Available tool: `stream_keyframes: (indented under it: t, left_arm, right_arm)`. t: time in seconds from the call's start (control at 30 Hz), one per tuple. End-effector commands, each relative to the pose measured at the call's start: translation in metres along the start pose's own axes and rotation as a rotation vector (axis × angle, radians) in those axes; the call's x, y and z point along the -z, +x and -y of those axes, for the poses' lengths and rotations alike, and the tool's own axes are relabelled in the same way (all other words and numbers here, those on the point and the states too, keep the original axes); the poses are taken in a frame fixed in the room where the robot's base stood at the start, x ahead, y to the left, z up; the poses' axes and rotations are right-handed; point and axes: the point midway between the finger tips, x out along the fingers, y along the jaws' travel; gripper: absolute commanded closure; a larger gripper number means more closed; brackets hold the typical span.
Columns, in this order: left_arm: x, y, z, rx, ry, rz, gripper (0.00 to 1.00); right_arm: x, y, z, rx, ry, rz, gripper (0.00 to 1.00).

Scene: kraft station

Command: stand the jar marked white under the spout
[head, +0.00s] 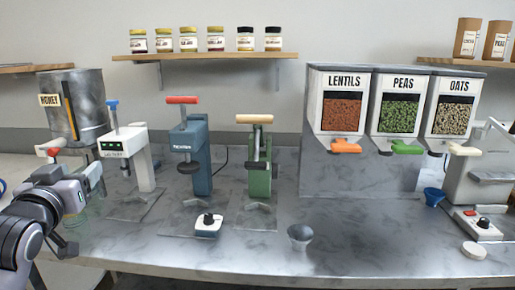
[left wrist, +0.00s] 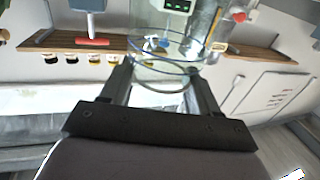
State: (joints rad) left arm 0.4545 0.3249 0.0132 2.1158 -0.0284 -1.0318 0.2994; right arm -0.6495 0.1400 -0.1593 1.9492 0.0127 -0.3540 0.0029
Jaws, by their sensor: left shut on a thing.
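My left gripper (head: 82,213) is at the left end of the counter, below and in front of the honey tank (head: 88,105). It is shut on a clear glass jar (head: 86,222), which shows only as faint greenish outlines in the head view. In the left wrist view the jar (left wrist: 165,68) is between the two fingers (left wrist: 160,88), with its round blue-tinted rims showing. I cannot read a mark on it. The honey tank's spout with a red tap (head: 54,151) is above the gripper, apart from the jar. My right gripper is not in view.
A white device with a green display (head: 115,145), a blue press (head: 190,150) and a green press (head: 259,165) stand right of the gripper. Lentils, peas and oats dispensers (head: 343,100) stand farther right. A small grey cup (head: 300,236) is near the front. Labelled jars (head: 215,40) fill the wall shelf.

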Motion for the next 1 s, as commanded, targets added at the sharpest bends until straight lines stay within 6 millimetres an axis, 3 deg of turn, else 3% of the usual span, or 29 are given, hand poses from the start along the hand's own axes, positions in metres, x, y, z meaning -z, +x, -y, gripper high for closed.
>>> stream_keyframes:
  t: [0.03,0.1,0.27,0.6,0.8,1.0]
  left_arm:
    - [-0.001,0.0,-0.001,-0.001,0.0,0.0,0.81]
    - [-0.029,-0.005,-0.012,-0.017,0.003,0.009,0.81]
    - [-0.073,-0.021,-0.032,-0.046,0.008,0.007,0.81]
    - [-0.158,-0.078,-0.071,-0.116,0.009,0.007,0.81]
    - [-0.191,-0.118,-0.09,-0.154,0.003,0.004,0.81]
    - [-0.206,-0.144,-0.1,-0.177,0.0,0.0,0.81]
  right_arm:
    - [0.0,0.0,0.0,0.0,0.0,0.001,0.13]
    - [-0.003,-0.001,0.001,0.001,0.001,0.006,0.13]
    - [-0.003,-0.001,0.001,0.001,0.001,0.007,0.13]
    - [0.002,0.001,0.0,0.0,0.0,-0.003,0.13]
    - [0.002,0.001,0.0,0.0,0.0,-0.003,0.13]
    - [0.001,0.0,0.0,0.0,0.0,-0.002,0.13]
